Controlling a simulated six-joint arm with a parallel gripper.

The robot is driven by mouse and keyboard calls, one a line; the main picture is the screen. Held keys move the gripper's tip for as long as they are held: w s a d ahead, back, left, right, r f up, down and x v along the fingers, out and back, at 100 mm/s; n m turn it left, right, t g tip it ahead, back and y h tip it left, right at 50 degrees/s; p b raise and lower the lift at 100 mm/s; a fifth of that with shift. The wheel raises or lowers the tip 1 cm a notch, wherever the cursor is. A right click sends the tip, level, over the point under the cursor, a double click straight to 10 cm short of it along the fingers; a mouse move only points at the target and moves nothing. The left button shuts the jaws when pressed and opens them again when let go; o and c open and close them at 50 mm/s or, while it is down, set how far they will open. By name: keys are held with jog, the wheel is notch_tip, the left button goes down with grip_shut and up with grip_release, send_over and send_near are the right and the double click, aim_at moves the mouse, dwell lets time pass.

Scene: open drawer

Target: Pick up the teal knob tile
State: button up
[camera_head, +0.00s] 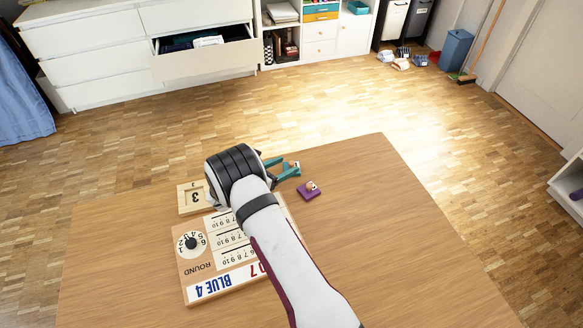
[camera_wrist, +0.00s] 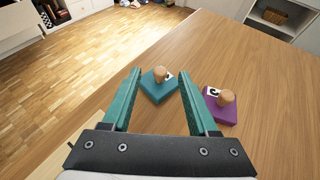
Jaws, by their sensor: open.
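The teal knob tile (camera_wrist: 155,91) lies flat on the wooden table in the wrist view, a teal square with a round wooden knob on top. In the head view only a small part of it shows, beside the teal fingers. My gripper (camera_wrist: 154,80) is open, with its two teal fingers on either side of the tile in the picture and nothing visibly held. In the head view the gripper (camera_head: 280,169) is low over the table's far part. I cannot tell whether the fingers touch the tile.
A purple knob tile (camera_wrist: 218,108) lies close to the right finger; it also shows in the head view (camera_head: 309,191). A wooden scoreboard (camera_head: 197,266) lies beneath and left of my arm, with a small "3" tile board (camera_head: 186,198) beyond it. The table's right side (camera_head: 400,230) is clear.

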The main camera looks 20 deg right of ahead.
jog(key=shift+w+d+f, duration=0.25)
jog(key=shift+w+d, duration=0.1)
jog(key=shift+d, duration=0.25)
grip_shut()
